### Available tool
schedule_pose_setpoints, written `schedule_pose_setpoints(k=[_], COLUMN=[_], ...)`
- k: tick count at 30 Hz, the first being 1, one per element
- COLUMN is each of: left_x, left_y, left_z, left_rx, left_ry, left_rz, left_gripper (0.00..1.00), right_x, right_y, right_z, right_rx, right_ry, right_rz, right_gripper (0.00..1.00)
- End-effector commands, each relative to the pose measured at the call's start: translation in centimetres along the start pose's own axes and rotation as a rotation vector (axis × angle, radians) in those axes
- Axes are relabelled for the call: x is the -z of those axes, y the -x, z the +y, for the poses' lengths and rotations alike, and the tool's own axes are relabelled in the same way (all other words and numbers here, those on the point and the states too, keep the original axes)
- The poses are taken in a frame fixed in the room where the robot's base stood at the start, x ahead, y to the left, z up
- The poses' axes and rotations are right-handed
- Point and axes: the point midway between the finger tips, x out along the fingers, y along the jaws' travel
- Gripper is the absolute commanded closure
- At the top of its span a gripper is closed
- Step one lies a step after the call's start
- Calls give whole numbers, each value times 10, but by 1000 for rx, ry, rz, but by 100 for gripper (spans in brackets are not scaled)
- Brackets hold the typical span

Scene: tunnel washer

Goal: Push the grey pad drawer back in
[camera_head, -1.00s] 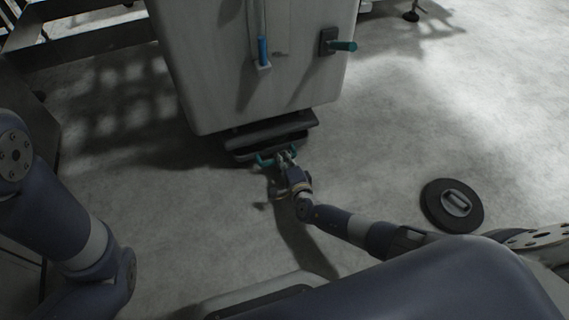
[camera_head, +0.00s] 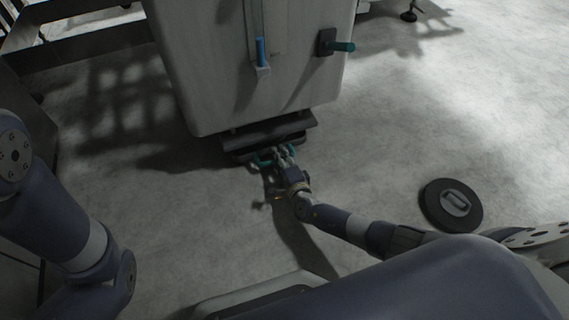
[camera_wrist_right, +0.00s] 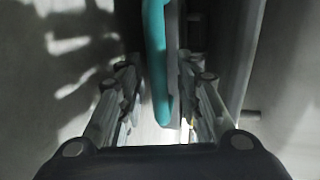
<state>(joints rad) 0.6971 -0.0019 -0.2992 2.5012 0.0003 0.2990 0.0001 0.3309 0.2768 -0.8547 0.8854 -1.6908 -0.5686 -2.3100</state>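The grey pad drawer (camera_head: 240,153) is a dark, low drawer under the front of the pale machine housing, partly out. Its teal handle (camera_head: 264,158) faces me. My right gripper (camera_head: 284,152) is at this handle, low near the floor. In the right wrist view the teal handle (camera_wrist_right: 156,60) and a grey plate beside it lie between the two fingers (camera_wrist_right: 160,85). The fingers stand apart, with a gap on the left side; whether the right finger touches the plate I cannot tell. My left gripper is out of view; only part of that arm shows.
A round black disc (camera_head: 432,209) with a grip lies on the floor at right. The floor around is mostly clear.

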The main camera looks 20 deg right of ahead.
Motion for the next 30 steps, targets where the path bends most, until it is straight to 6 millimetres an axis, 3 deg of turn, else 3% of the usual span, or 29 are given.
schedule_pose_setpoints(k=[8,24,30], left_x=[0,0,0], left_y=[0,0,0], left_z=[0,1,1], left_rx=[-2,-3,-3], left_ry=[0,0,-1], left_rz=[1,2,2], left_gripper=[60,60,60], right_x=[1,0,0], right_y=[26,106,117], right_z=[1,1,0], right_rx=[-2,-1,1], right_ry=[-2,-1,0], right_rz=[0,0,1], right_gripper=[68,68,68])
